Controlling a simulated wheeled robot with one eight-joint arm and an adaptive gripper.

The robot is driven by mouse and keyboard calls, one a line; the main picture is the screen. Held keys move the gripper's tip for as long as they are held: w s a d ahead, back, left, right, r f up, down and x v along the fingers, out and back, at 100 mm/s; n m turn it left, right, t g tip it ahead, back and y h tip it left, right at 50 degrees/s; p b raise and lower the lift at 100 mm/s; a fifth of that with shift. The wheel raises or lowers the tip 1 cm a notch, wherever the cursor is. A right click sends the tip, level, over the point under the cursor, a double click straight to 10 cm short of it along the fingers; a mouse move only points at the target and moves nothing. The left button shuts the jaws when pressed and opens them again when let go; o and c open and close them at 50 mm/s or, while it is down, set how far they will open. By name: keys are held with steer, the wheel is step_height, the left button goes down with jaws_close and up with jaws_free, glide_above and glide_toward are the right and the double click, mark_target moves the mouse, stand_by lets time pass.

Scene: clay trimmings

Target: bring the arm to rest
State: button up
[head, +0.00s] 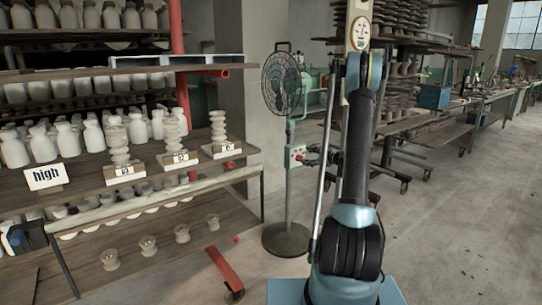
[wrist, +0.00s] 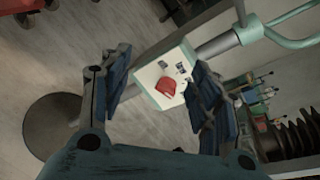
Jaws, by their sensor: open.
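My gripper (wrist: 160,70) is open in the wrist view, with one dark blue finger pad at the left and one at the right. Nothing is held between them. A pale box with a red part (wrist: 167,87) shows beyond the gap. In the head view my arm (head: 352,165) stands raised in the middle of the picture. I cannot make out the fingers clearly there.
A shelf rack at the left holds pale bottles, a "high" sign (head: 46,176) and three stacks of clay pieces (head: 173,137) on labelled blocks. A standing fan (head: 282,84) is close left of my arm. Open floor (head: 450,220) lies at the right.

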steer(key=s+a+r+n+g+h, duration=0.1)
steer(key=s+a+r+n+g, duration=0.2)
steer(key=s, duration=0.6)
steer(key=s+a+r+n+g+h, duration=0.1)
steer(key=s+a+r+n+h, duration=0.2)
steer(key=s, duration=0.7)
steer(key=s+a+r+n+g, duration=0.25)
steer(key=s+r+n, duration=0.2)
steer(key=s, duration=0.45)
steer(key=s+d+f+n+g+h, duration=0.1)
steer(key=s+d+f+n+h, duration=0.1)
steer(key=s, duration=0.8)
steer(key=s+d+f+n+g+h, duration=0.1)
steer(key=s+f+n, duration=0.3)
steer(key=s, duration=0.6)
steer(key=s+d+f+n+g+h, duration=0.1)
steer(key=s+d+f+n+h, duration=0.2)
steer(key=s, duration=0.7)
steer(key=shift+s+d+f, duration=0.15)
steer(key=shift+d, duration=0.35)
